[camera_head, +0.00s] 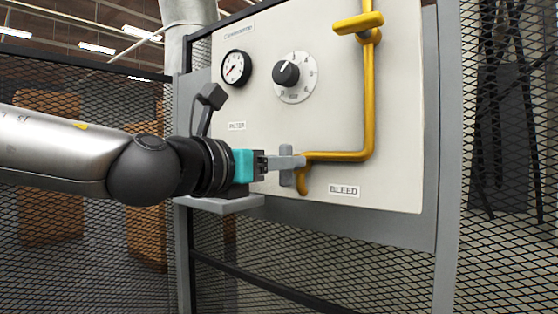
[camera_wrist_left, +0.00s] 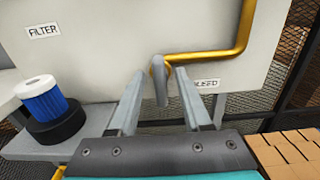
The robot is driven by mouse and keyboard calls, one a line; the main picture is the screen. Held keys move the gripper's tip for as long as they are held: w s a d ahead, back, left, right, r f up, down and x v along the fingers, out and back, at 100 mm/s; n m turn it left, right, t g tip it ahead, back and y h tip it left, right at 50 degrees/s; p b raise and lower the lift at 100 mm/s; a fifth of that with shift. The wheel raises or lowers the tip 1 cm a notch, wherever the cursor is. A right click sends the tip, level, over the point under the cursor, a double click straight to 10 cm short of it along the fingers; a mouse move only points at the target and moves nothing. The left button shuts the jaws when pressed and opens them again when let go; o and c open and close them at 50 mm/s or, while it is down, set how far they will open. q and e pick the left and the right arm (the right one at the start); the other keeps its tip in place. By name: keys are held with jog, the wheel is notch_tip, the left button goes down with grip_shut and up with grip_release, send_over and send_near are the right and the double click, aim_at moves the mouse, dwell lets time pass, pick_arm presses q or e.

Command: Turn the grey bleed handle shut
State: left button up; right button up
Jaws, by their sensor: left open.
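The grey bleed handle (camera_head: 287,179) is a short grey bar standing upright at the low end of the yellow pipe (camera_head: 340,156), left of the BLEED label (camera_head: 344,190). In the left wrist view the handle (camera_wrist_left: 161,88) shows upright between the two fingers, close to their tips. My left gripper (camera_head: 296,161) is open, its fingers reaching toward the panel across the handle, hiding its middle in the head view. My right gripper is not in view.
The pale panel (camera_head: 400,110) carries a gauge (camera_head: 236,68), a black dial (camera_head: 286,74) and a yellow lever (camera_head: 358,23). A blue and white filter (camera_wrist_left: 42,100) stands on a grey shelf (camera_wrist_left: 30,146) at left. Mesh fencing surrounds the panel.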

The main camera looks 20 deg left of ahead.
pick_arm(q)
grip_shut()
dwell(0.4)
